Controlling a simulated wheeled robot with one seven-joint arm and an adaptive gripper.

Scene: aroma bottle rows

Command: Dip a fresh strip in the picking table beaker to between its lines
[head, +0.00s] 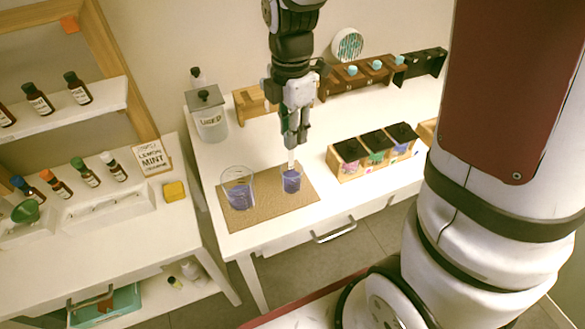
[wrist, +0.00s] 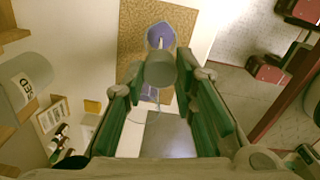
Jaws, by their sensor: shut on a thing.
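My gripper (head: 292,143) points down over the white table and is shut on a pale strip (head: 291,159). The strip hangs upright, its lower end at the mouth of a small beaker (head: 291,182) of blue-violet liquid. I cannot tell how deep the tip is or see the strip's lines. A larger beaker (head: 238,193), also with bluish liquid, stands to the left on the same cork mat (head: 266,205). In the wrist view a grey cylinder (wrist: 160,71) sits between the fingers, with the pale strip (wrist: 160,42) and violet beaker (wrist: 160,33) beyond it.
A jar labelled USED (head: 209,118) stands at the back left. A wooden box with several dark-lidded compartments (head: 350,170) is to the right. A wooden rack (head: 345,82) runs along the wall. Bottles and a lemon mint card (head: 152,157) are on the left table.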

